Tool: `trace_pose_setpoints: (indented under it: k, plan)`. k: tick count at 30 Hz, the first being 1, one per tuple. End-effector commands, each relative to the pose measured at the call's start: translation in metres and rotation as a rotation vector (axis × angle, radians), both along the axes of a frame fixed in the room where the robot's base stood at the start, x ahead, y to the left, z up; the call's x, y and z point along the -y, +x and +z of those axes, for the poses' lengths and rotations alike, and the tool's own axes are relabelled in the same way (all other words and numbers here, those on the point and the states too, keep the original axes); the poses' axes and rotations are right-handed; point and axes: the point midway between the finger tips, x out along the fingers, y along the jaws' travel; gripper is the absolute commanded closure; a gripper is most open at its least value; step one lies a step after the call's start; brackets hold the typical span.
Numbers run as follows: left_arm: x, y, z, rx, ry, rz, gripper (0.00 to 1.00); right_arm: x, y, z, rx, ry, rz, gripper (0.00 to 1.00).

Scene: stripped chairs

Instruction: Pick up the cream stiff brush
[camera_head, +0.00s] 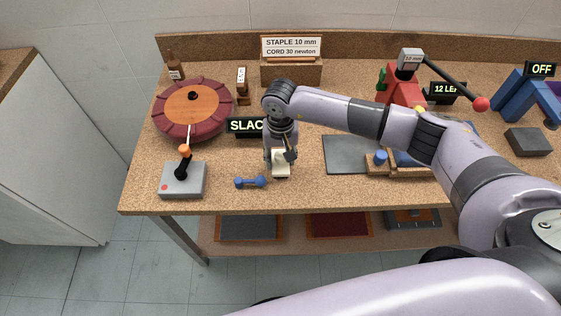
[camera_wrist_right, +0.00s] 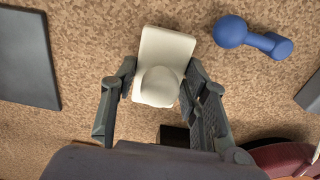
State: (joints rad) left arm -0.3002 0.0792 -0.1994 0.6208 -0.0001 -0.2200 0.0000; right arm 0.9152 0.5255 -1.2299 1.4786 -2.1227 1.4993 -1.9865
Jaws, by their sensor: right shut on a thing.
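The cream stiff brush (camera_head: 281,170) is on the cork-topped bench, near its front edge. In the right wrist view the brush (camera_wrist_right: 166,45) shows as a cream block with a rounded grip. My right gripper (camera_head: 280,155) comes down over it from above. In the right wrist view its fingers (camera_wrist_right: 160,78) are shut on the rounded grip, one on each side. I cannot tell whether the brush still touches the bench. My left gripper is not in view.
A blue dumbbell-shaped tool (camera_head: 250,182) lies close to the left of the brush. A joystick box (camera_head: 183,180) and a round maroon seat (camera_head: 193,108) stand further left. A SLACK sign (camera_head: 244,125) is behind. A dark flat plate (camera_head: 345,154) lies to the right.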

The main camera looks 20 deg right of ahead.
Motion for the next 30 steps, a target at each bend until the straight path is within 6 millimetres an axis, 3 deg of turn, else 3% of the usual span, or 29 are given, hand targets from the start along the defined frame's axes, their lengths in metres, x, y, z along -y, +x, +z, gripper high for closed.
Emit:
trace_pose_setpoints:
  k: [8, 20, 25, 30]
  plan:
    - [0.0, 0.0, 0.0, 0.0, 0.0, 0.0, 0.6, 0.0, 0.0, 0.0, 0.0, 0.0, 0.0, 0.88]
    - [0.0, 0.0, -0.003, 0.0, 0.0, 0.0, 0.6, 0.0, 0.001, 0.008, 0.002, 0.0, 0.0, 0.89]
    - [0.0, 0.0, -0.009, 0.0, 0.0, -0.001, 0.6, 0.0, 0.001, 0.03, 0.005, 0.001, 0.002, 0.89]
    - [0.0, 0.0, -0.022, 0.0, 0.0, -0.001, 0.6, 0.0, 0.002, 0.073, 0.009, 0.002, 0.001, 0.89]
